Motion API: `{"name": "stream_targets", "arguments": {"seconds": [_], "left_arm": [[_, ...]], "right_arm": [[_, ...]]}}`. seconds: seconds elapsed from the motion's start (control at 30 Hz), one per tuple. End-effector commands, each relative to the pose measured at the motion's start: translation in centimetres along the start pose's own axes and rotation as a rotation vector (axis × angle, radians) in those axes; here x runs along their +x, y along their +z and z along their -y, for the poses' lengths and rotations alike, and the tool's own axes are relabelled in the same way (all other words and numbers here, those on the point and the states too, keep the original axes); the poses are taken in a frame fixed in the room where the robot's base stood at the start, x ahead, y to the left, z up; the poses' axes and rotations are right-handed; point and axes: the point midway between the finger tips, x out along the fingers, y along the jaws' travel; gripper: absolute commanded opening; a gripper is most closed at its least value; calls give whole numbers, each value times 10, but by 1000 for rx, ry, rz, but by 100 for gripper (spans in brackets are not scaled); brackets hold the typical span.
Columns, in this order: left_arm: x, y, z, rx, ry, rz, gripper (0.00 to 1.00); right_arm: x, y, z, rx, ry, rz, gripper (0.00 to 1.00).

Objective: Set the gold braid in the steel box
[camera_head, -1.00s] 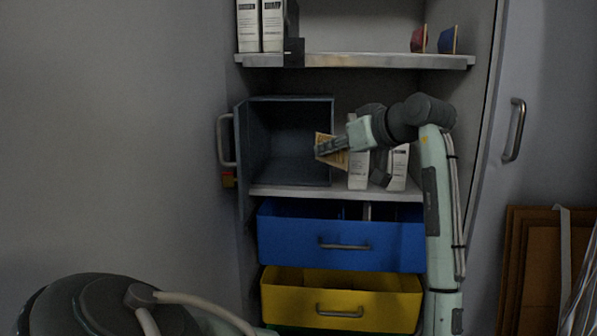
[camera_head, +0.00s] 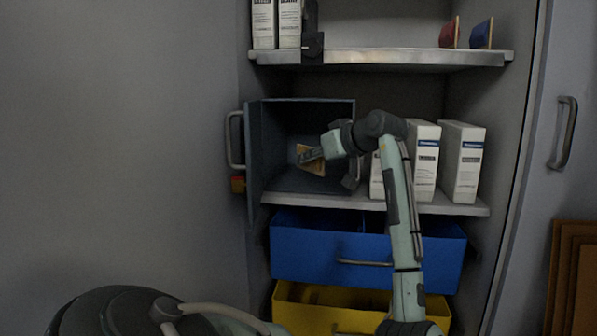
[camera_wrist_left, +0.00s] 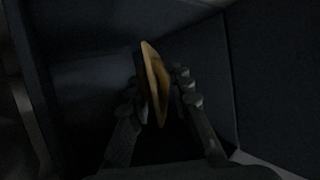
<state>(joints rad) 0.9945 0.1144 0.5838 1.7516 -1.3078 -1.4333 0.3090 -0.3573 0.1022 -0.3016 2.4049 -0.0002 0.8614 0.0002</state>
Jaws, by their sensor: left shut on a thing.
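The gold braid (camera_head: 315,169) is a flat, tan-gold piece with slanted sides. My left gripper (camera_head: 309,155) is shut on it. In the left wrist view the braid (camera_wrist_left: 155,84) stands edge-on between the two fingers of the gripper (camera_wrist_left: 160,92). The steel box (camera_head: 278,140) is a dark grey box on the middle shelf, its door open at the left. The braid shows in front of the box's dark interior, within its opening, and dark walls surround it in the wrist view. It appears clear of the box floor. My right gripper is out of view.
White binders (camera_head: 461,163) stand on the shelf right of the box, close to my arm. A blue drawer (camera_head: 320,254) and a yellow drawer (camera_head: 310,318) are pulled out below. The upper shelf (camera_head: 400,57) holds more binders and small red and blue items.

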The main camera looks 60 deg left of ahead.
Motion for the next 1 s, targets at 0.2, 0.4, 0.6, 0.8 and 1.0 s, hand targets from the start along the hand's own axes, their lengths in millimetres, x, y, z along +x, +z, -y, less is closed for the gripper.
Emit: {"name": "stream_targets", "arguments": {"seconds": [0.2,0.4,0.6,0.8,1.0], "left_arm": [[40,-17,0,0,-1,-1,0],[50,-15,-1,1,2,0,0],[61,11,0,3,0,0,0],[61,12,0,0,1,0,0],[62,16,0,2,1,0,0]], "right_arm": [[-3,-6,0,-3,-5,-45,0],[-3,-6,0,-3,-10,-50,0],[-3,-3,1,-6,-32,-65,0],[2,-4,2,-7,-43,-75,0],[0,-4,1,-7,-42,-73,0]]}}
